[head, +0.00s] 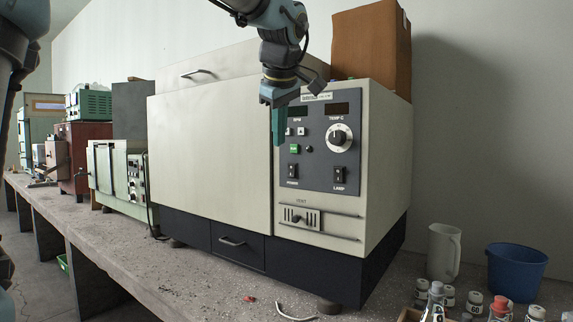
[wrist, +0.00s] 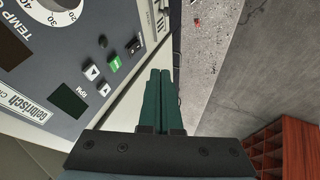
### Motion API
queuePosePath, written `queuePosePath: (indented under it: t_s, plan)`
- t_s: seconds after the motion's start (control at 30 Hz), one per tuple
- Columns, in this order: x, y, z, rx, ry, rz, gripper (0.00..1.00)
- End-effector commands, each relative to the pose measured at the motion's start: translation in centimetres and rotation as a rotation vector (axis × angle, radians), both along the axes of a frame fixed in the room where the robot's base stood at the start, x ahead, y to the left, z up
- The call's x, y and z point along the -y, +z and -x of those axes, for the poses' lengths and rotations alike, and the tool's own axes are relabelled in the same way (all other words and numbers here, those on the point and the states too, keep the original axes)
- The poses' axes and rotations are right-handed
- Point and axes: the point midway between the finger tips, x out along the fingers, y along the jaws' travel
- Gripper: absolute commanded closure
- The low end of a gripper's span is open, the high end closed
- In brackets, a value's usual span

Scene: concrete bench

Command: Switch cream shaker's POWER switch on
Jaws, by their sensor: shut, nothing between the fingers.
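The cream shaker (head: 210,150) is a large cream box with a dark base and a grey control panel (head: 318,110) on its right front. Its POWER switch (head: 292,171) is a black rocker at the panel's lower left; a black rocker, apparently the same one, shows in the wrist view (wrist: 134,45). I cannot tell its position. My gripper (head: 279,143) is shut and empty, with teal fingers pointing down beside the panel's left edge, above the POWER switch. In the wrist view the fingertips (wrist: 159,72) appear apart from the switch.
The LAMP switch (head: 339,174) is right of POWER. A green button (head: 294,149) and a TEMP dial (head: 339,138) are above. A vent slider (head: 300,217) is below. A cardboard box (head: 370,45) sits on top. A jug (head: 443,252), blue bucket (head: 516,272) and bottles stand at right.

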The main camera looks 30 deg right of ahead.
Motion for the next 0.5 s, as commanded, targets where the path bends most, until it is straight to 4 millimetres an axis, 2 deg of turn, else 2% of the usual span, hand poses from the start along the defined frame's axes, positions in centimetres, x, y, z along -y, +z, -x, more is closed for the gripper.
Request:
queuePosePath:
  t_s: [0.17, 0.5]
  plan:
    - [0.4, -1.6, -1.0, -0.003, 0.001, -0.003, 1.00]
    - [1.8, -7.2, -4.7, -0.002, 0.002, -0.004, 1.00]
